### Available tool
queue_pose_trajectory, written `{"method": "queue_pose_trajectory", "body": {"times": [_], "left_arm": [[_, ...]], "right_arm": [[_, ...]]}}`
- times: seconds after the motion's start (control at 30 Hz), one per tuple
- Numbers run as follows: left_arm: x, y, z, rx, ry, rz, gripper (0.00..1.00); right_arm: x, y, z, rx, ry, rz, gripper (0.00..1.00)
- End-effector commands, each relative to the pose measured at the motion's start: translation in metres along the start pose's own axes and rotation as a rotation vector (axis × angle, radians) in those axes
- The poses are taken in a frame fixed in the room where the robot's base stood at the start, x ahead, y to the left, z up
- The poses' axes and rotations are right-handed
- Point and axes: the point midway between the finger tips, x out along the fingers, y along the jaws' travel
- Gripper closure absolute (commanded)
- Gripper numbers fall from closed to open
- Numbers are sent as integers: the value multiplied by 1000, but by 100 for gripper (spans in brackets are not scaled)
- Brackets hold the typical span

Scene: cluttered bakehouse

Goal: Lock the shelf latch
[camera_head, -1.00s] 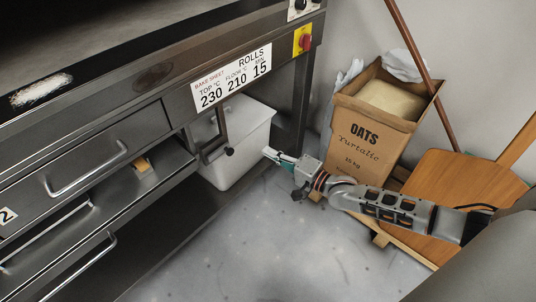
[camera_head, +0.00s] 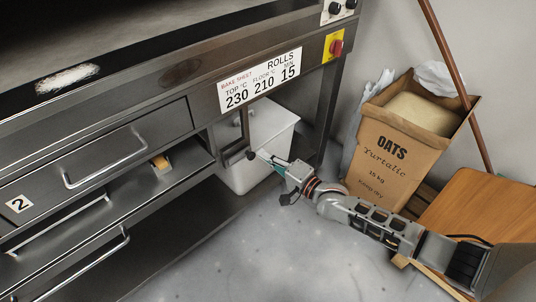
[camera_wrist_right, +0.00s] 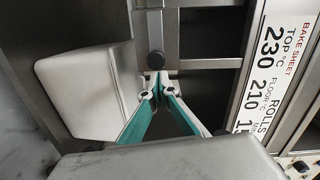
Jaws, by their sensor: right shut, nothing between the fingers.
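The shelf latch (camera_head: 244,128) is a dark bar under the oven's front edge, at the right end of the shelf rack. My left gripper is not in view.
A white bin (camera_head: 270,125) stands behind the latch. A drawer (camera_head: 100,150) and shelves with handles lie left. The grey floor (camera_head: 260,250) in front is clear.

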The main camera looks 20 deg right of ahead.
Motion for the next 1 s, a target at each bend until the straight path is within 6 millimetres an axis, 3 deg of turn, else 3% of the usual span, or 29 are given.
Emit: {"method": "queue_pose_trajectory", "body": {"times": [0.2, 0.37, 0.6, 0.77, 1.0], "left_arm": [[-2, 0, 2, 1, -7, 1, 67], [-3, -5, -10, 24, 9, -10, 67], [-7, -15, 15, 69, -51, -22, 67], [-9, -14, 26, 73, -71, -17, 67], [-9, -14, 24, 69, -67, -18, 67]], "right_arm": [[0, -2, 3, 1, 0, -1, 100], [4, -13, 27, 4, 0, -10, 100], [6, -16, 62, 1, 1, -7, 100], [5, -12, 65, 0, 1, -3, 100], [5, -12, 65, 1, 0, -2, 100]]}}
